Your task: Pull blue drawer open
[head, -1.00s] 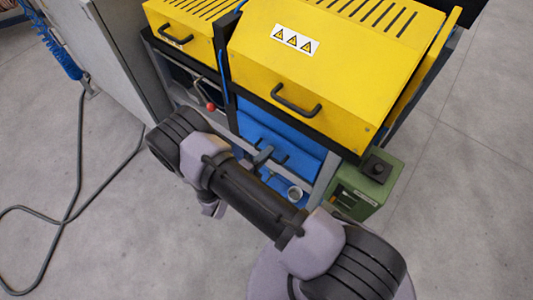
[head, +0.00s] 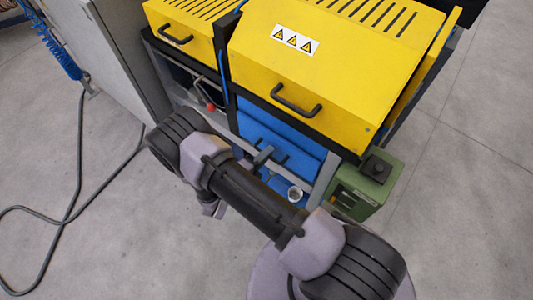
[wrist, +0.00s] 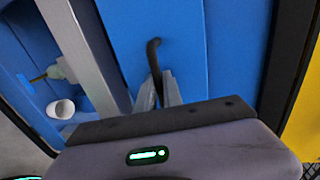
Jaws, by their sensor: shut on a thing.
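The blue drawer (head: 301,147) is under the right yellow cover of the workbench. It has a dark bar handle (head: 284,159). In the wrist view, its blue front (wrist: 180,28) fills the upper middle, and the curved black handle (wrist: 152,50) runs down between my fingers. My gripper (head: 264,156) is at the handle and shut on it; the fingertips also show in the wrist view (wrist: 160,88). My arm hides part of the drawer's lower left in the head view. I cannot tell from these views whether the drawer stands out from the frame.
The yellow cover (head: 330,75) with its own black handle (head: 297,100) overhangs the drawer. A white cup (head: 295,192) is on a lower blue surface. A green box (head: 365,185) stands right.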

